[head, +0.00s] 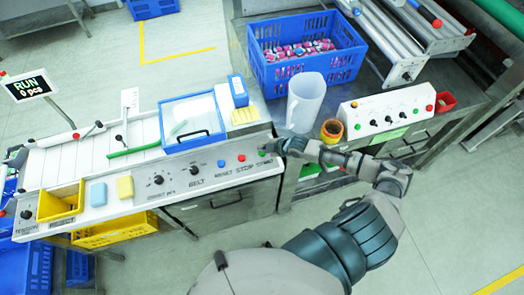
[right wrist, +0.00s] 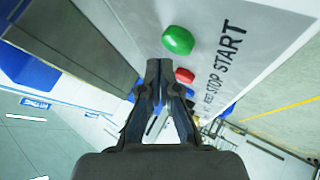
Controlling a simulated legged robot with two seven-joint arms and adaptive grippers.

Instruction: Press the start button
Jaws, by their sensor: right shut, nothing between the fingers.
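The green start button (head: 262,153) is at the right end of the sloped front panel, above the word START. My right gripper (head: 281,146) is shut and empty, just to the right of this button. In the right wrist view the closed fingertips (right wrist: 160,64) point toward the panel. The green button (right wrist: 178,40) lies just beyond and to the right of them there, with a small gap in the picture. The red stop button (head: 241,157) is left of the green one and also shows in the right wrist view (right wrist: 185,76). My left gripper is not in view.
A blue reset button (head: 221,163) and black knobs share the panel. A display (head: 30,86) reads RUN 0 pcs. A blue crate (head: 306,55) is behind.

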